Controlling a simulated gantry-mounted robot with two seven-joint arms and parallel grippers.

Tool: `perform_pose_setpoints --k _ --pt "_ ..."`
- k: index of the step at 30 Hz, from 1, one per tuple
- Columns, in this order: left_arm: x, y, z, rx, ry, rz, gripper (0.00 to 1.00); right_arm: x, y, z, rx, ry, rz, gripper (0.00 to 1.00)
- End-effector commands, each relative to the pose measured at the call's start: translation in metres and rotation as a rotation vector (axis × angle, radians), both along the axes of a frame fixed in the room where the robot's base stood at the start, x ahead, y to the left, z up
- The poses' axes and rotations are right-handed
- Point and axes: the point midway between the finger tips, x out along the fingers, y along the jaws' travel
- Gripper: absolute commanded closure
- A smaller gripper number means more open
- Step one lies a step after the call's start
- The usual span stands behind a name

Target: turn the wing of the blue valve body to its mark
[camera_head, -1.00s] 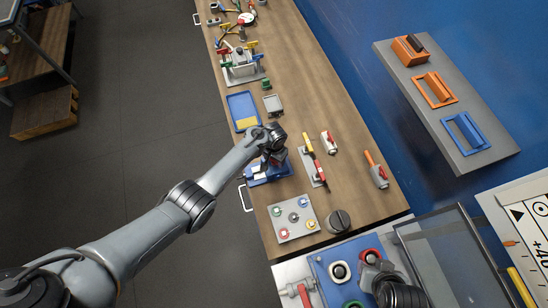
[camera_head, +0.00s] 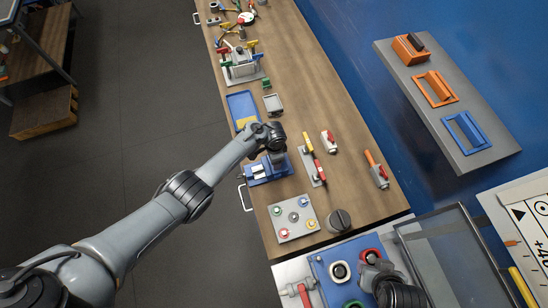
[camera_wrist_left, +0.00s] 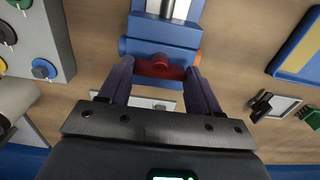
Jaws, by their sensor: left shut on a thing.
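The blue valve body (camera_head: 262,172) sits near the left edge of the wooden table in the head view, partly hidden by my left gripper. In the left wrist view the blue valve body (camera_wrist_left: 140,48) is at top centre, with its red wing (camera_wrist_left: 160,68) between the fingers. My left gripper (camera_wrist_left: 160,78) is shut on the red wing. In the head view my left gripper (camera_head: 277,158) is over the valve body. I cannot make out the mark. My right gripper (camera_head: 371,258) is by the blue button panel at bottom right; its fingers are too small to read.
A grey plate with coloured knobs (camera_head: 293,217) and a dark round knob (camera_head: 339,221) stand nearer. Bare wood lies between.

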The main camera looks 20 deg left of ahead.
Motion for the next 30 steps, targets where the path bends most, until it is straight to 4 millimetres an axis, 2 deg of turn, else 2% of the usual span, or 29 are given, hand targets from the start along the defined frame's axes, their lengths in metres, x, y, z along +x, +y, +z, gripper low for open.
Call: perform_pose_setpoints --k 14,15,20,30 --pt "-0.0003 0.0004 -0.0005 0.0 0.0 -0.017 0.67 -0.0001 0.0 -0.0003 0.0 0.0 0.0 0.57" --pt "-0.0003 0.0004 -0.0005 0.0 0.0 -0.017 0.36 -0.0001 0.0 -0.0003 0.0 0.0 0.0 0.57" --pt "-0.0003 0.0003 -0.0004 0.0 0.0 -0.016 0.11 -0.0001 0.0 -0.0003 0.0 0.0 0.0 0.57" --pt "0.0 0.0001 0.002 0.0 0.0 -0.015 0.11 -0.0002 -0.0001 0.0009 0.0 0.0 0.0 0.57"
